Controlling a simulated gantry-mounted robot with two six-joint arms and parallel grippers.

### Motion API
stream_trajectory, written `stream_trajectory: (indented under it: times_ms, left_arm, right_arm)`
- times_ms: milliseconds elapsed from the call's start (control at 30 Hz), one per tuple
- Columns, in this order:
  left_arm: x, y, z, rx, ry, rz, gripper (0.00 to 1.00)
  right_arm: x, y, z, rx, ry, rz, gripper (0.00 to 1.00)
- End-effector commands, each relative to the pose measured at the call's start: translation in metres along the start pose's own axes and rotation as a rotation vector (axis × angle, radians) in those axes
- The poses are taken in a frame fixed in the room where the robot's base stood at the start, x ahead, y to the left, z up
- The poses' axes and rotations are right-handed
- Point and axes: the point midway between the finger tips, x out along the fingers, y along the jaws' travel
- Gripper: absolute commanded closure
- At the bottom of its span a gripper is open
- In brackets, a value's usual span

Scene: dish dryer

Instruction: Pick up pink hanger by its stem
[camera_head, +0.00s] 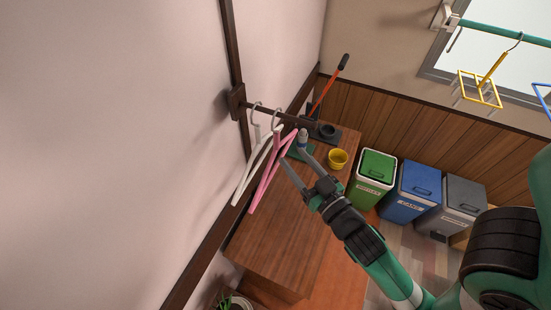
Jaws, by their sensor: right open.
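The pink hanger (265,180) hangs by its hook from a short dark wall rail (270,113) in the camera_head view. A white hanger (252,166) hangs beside it, on the wall side. My right gripper (292,155) is open, its two fingers spread near the upper part of the pink hanger. One finger lies to the left and lower, the other reaches up near a grey-white tip. I cannot tell from this view whether either finger touches the hanger. My left gripper is not in view.
A wooden cabinet (270,250) stands below the hangers, with a yellow pot (338,158) on its far end. Green (375,168), blue (418,180) and grey bins (463,192) stand to the right.

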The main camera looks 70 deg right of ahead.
Motion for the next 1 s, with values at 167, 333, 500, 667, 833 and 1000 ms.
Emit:
stream_trajectory:
  times_ms: [167, 333, 500, 667, 833, 1000]
  left_arm:
    - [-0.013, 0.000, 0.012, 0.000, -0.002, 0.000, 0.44]
    - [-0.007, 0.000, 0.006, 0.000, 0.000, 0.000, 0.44]
    - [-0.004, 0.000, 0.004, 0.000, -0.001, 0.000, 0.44]
    - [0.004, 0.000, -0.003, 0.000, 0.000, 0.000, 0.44]
    - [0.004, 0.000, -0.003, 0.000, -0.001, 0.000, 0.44]
    - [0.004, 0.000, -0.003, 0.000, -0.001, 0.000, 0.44]
  right_arm:
    - [0.030, 0.000, 0.000, 0.001, 0.005, 0.000, 0.43]
    - [0.046, 0.000, -0.001, -0.001, 0.002, -0.002, 0.43]
    - [0.053, 0.001, -0.003, -0.001, 0.001, 0.000, 0.43]
    - [0.081, 0.005, -0.006, -0.001, 0.002, 0.000, 0.43]
    - [0.098, 0.004, -0.003, -0.001, 0.002, -0.001, 0.43]
    - [0.098, 0.004, -0.002, -0.001, 0.002, -0.002, 0.43]
